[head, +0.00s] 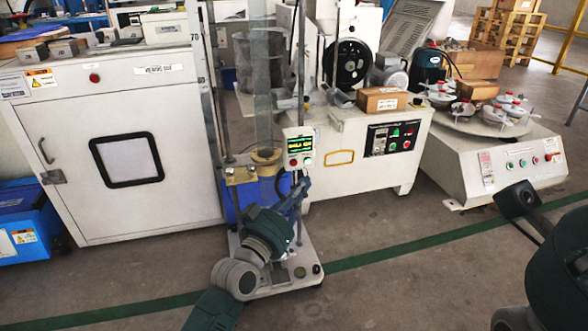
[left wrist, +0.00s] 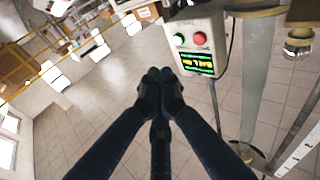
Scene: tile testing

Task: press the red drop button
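A small light-grey control box (head: 299,147) with a lit display stands on the drop tester's frame. It is close ahead in the left wrist view (left wrist: 205,30), where the red button (left wrist: 198,38) sits beside the green button (left wrist: 179,38), above the lit screen. My left gripper (head: 301,184) is just below the box in the head view. In the left wrist view its fingertips (left wrist: 160,75) are together and empty, a little to the side of the screen and apart from the red button. My right arm (head: 560,265) shows at the right edge; its finger state is unclear.
The clear vertical tube (head: 262,90) and metal posts stand beside the box. A white cabinet (head: 100,190) is at left. A white machine with a control panel (head: 393,139) and a round-table machine (head: 500,160) are at right. The floor in front is mostly clear.

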